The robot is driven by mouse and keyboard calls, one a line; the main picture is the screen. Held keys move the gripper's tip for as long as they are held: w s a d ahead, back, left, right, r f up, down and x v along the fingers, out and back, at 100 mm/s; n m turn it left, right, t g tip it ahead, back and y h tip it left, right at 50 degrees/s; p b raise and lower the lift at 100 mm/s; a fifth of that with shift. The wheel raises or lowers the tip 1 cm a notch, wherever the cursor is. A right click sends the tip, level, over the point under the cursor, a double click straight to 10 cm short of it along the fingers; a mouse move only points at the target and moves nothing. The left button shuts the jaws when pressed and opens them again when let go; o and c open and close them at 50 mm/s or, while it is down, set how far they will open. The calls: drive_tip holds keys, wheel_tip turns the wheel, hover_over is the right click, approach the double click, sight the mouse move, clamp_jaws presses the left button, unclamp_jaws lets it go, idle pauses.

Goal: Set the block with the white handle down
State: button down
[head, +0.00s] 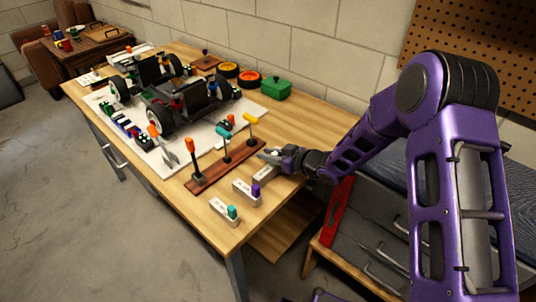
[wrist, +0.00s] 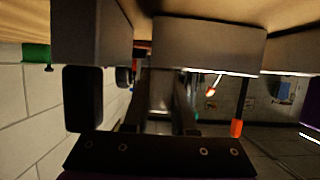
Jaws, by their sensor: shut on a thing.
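My purple arm reaches over the table's right part. My gripper (head: 271,154) is shut at the upper end of a light grey block (head: 265,172), the rearmost of the row. A small white patch shows at the fingers; I take it as the block's white handle, mostly hidden by the gripper. The block is at or just above the wooden table (head: 300,118); I cannot tell if it touches. In the dark wrist view, a large grey block face (wrist: 210,45) fills the upper middle, and the handle is not clearly visible.
Blocks with a purple handle (head: 256,189) and a teal handle (head: 232,212) lie in front. A brown rack (head: 213,172) with upright coloured-handled tools stands left of my gripper. A car chassis (head: 170,100) is farther left. A green box (head: 277,89) stands behind.

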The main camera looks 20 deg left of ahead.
drive_tip(key=shift+f, duration=0.15)
drive_tip(key=c, duration=0.7)
unclamp_jaws()
drive_tip(key=shift+d+r, duration=0.15)
drive_tip(key=shift+r, duration=0.15)
drive_tip(key=p+v, duration=0.1)
drive_tip(key=v, duration=1)
drive_tip(key=shift+s+d+r+p, duration=0.1)
drive_tip(key=shift+d+p, duration=0.2)
